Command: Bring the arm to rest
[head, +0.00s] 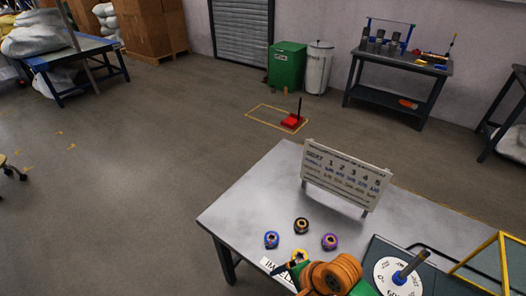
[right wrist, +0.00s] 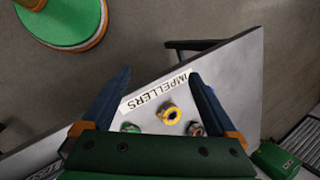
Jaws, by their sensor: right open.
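My right gripper (right wrist: 160,76) is open, its two dark blue fingers apart with nothing between them. It is above the label end of the grey table (head: 250,195). In the right wrist view, a yellow ring-shaped impeller (right wrist: 169,113) lies beyond the gap between the fingers, apart from them. In the head view, an orange and green part of my right arm (head: 336,275) covers the table's near edge, and the fingers are hard to make out. My left arm and gripper are not in view.
A blue impeller (head: 271,240), a black-orange one (head: 301,225) and a purple one (head: 329,241) lie on the table. A numbered board (head: 345,176) stands behind them. A white dial with a post (head: 397,277) is at right. Floor at left is mostly clear.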

